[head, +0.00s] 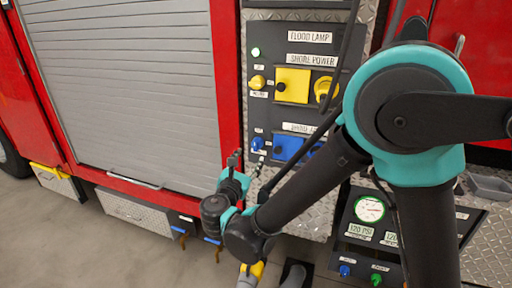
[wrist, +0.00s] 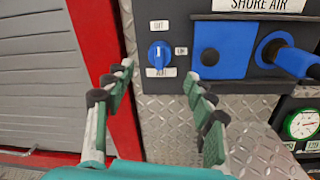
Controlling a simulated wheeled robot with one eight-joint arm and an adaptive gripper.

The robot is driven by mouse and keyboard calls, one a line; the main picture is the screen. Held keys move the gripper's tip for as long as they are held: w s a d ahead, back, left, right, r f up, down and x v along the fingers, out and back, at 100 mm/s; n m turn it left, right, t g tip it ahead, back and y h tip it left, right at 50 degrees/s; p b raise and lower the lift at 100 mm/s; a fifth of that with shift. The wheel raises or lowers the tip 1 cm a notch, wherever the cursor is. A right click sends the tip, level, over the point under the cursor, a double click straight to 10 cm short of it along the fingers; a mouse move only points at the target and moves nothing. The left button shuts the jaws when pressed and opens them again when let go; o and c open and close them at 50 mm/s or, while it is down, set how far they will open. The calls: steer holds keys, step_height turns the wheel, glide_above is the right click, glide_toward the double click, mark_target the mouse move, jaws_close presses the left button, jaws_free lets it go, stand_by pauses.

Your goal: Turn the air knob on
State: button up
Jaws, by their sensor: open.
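The blue air knob (wrist: 160,54) sits on the dark panel at the upper middle of the wrist view, with an OFF label above, an ON label to its right and an AIR label below. Its handle looks upright. In the head view the knob (head: 257,143) is the small blue dial left of the blue square cover. My gripper (wrist: 158,78) is open and empty, its fingers either side of the knob in the picture, with the knob beyond the fingertips. In the head view my gripper (head: 245,160) is just below and left of the knob; contact is not visible.
A blue square cover (wrist: 219,50) and a blue plug (wrist: 290,57) are right of the knob. Above are a yellow knob (head: 257,82) and yellow cover (head: 292,85). A pressure gauge (head: 369,209) is lower right. A red frame post (wrist: 92,60) and grey shutter (head: 130,80) are left.

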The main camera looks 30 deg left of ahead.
mark_target(256, 147)
steer(key=w, duration=0.3)
steer(key=w+a, duration=0.1)
steer(key=w, duration=0.4)
steer(key=shift+w+a, duration=0.2)
steer(key=shift+w, duration=0.2)
steer(key=c, duration=1.2)
steer(key=shift+o, duration=0.2)
